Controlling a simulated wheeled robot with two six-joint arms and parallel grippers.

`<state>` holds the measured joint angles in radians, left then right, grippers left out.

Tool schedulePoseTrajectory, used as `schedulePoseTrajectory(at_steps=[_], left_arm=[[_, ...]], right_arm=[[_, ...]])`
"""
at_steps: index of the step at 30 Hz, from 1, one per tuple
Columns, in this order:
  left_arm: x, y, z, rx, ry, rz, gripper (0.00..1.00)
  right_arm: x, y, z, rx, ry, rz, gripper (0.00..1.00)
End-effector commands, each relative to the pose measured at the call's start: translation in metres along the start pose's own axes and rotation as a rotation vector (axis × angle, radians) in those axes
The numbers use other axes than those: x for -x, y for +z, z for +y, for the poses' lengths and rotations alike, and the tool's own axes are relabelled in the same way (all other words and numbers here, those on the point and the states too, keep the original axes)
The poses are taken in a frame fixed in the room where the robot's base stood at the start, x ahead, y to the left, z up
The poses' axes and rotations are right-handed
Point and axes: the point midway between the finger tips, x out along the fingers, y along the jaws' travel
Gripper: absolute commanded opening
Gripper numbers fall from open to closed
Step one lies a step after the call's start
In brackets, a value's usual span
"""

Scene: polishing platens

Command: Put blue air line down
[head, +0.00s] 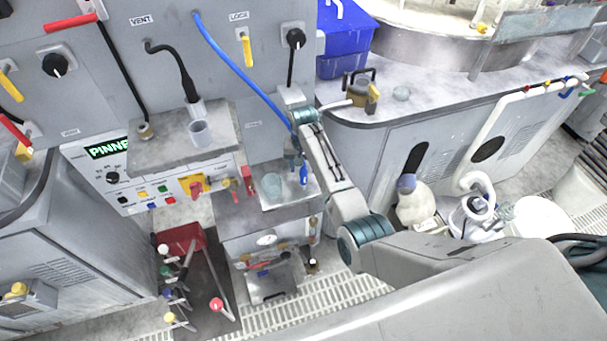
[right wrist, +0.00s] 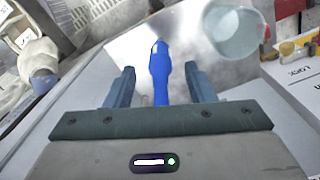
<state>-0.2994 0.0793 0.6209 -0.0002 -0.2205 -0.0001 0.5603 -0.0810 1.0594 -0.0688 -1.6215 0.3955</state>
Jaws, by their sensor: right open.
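The blue air line (head: 238,68) hangs from the grey panel and runs down to the right, to my right gripper. Its blue end piece (head: 303,174) shows just below the gripper, over a small grey shelf (head: 290,197). In the right wrist view the end piece (right wrist: 160,72) lies between the two fingers, with a gap on each side. My right gripper (right wrist: 158,84) is open around it; in the head view the gripper (head: 298,158) is partly hidden by its own wrist. I cannot tell whether the end piece rests on the shelf. My left gripper is out of view.
A clear cup (head: 272,184) stands on the same shelf, left of the blue end piece; it also shows in the right wrist view (right wrist: 234,32). A cabinet (head: 375,165) stands to the right.

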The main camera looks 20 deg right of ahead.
Motion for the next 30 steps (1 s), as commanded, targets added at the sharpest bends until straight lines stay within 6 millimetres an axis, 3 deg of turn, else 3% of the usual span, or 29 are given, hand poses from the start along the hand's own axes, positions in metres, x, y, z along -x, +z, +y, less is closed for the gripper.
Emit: schedulePoseTrajectory(at_steps=[10,18,30], left_arm=[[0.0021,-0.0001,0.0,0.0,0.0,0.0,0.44],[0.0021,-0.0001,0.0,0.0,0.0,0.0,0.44],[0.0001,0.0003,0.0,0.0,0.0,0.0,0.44]], right_arm=[[-0.0107,0.0002,0.0003,-0.001,0.0,0.001,0.49],[-0.0103,0.0001,0.0002,-0.001,0.0,0.001,0.0],[-0.0075,-0.0003,-0.0001,-0.001,-0.001,0.002,0.0]])
